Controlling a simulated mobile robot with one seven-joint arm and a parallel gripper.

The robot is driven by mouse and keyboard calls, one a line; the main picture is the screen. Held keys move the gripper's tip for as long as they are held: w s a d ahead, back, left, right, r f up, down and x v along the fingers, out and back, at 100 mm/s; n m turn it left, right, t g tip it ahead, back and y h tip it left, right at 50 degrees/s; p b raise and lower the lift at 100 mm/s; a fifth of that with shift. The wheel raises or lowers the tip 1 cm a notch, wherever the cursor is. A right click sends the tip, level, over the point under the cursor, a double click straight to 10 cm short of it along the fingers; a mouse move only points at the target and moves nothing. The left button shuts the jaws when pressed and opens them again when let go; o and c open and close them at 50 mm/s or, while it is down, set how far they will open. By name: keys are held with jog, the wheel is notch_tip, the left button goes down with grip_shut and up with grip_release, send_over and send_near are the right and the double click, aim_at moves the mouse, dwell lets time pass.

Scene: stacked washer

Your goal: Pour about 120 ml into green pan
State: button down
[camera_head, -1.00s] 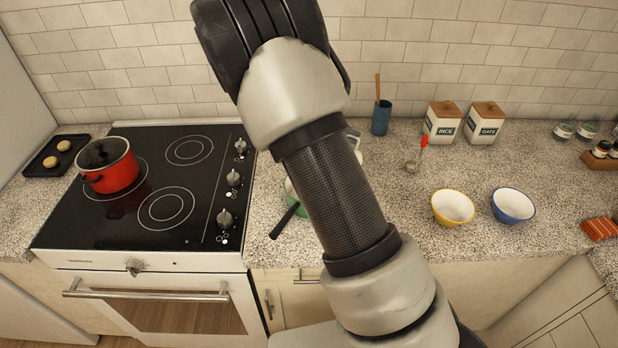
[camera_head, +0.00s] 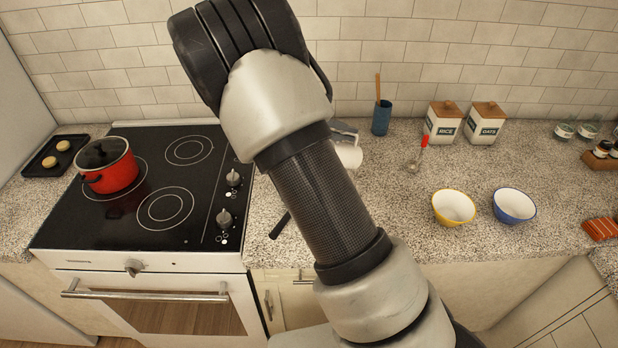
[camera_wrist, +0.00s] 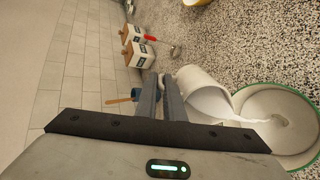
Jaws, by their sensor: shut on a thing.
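My gripper (camera_wrist: 161,82) is shut on the white jug (camera_wrist: 203,92), at its handle side. The jug is tipped with its mouth toward the green pan (camera_wrist: 240,94). A white streak, which looks like liquid, runs from the jug's lip into the pan. A small pale patch shows on the pan's inside. In the head view, part of the white jug (camera_head: 349,156) shows to the right of my arm. The pan's black handle (camera_head: 280,226) sticks out left of my arm, which hides the pan's body. The liquid's level cannot be read.
A red pot (camera_head: 109,170) stands on the black stove (camera_head: 150,225) at left. A blue utensil cup (camera_head: 381,118), rice and oats canisters (camera_head: 443,124), a red-handled ladle (camera_head: 418,155), and yellow (camera_head: 453,210) and blue bowls (camera_head: 513,208) stand right of my arm.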

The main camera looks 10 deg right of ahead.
jog(key=shift+s+a+r+h+b, duration=0.15)
jog(key=shift+a+r+h+b, duration=0.25)
jog(key=shift+a+h, duration=0.3)
dwell(0.5)
jog(key=shift+s+a+r+h+b, duration=0.1)
jog(key=shift+a+r+h+b, duration=0.05)
jog(key=shift+a+h+b, duration=0.3)
jog(key=shift+a+r+t, duration=0.1)
jog(key=shift+a+t, duration=0.2)
jog(key=shift+a, duration=0.05)
